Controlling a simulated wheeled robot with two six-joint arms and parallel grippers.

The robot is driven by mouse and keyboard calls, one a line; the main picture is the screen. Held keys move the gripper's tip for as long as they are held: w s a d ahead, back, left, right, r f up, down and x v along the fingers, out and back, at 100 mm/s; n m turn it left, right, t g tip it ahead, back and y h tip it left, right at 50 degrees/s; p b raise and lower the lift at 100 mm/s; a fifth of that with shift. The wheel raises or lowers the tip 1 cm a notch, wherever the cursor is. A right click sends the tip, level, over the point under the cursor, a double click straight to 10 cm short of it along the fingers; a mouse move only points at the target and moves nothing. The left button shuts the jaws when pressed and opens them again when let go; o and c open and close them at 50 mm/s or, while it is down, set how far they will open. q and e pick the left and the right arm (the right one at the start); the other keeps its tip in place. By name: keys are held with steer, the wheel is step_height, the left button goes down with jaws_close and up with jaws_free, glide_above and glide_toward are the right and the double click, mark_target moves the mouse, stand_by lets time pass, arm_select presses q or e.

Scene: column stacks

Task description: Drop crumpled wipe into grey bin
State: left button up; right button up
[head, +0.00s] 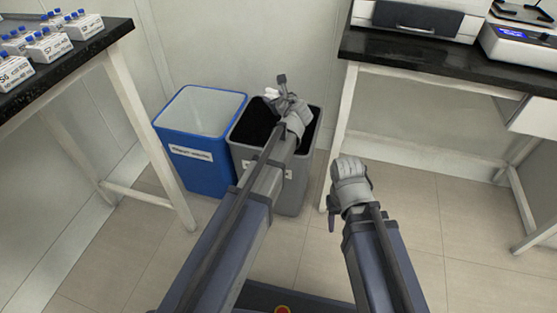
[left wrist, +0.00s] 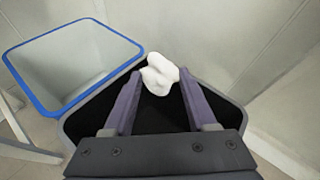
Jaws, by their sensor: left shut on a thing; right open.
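A crumpled white wipe (left wrist: 158,76) is between the fingertips of my left gripper (left wrist: 160,88) in the left wrist view. In the head view the wipe (head: 271,93) shows as a small white patch beside my left gripper (head: 282,90). My left gripper is shut on it and holds it above the grey bin (head: 294,192), over the far part of the opening. The grey bin has a dark inside, and its rim also shows in the left wrist view (left wrist: 66,128). My left arm hides part of the bin. My right gripper (head: 350,172) is open, apart from the bin on its right.
A blue bin (head: 204,178) with a pale inside and a label stands directly left of the grey bin. Black-topped benches stand at left (head: 88,58) and right (head: 455,56), their white legs near the bins. A wall is close behind. Floor at the lower right is clear.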

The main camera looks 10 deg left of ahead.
arm_select(q)
step_height(320, 180, down, 6)
steer(key=b, duration=0.5)
steer(key=shift+b, duration=0.4)
steer(key=o, duration=1.4)
steer(key=shift+s, duration=0.1)
steer(key=p+v, duration=0.3)
steer(key=v, duration=0.4)
steer(key=shift+s+d+r, duration=0.2)
steer(key=shift+s+d, duration=0.05)
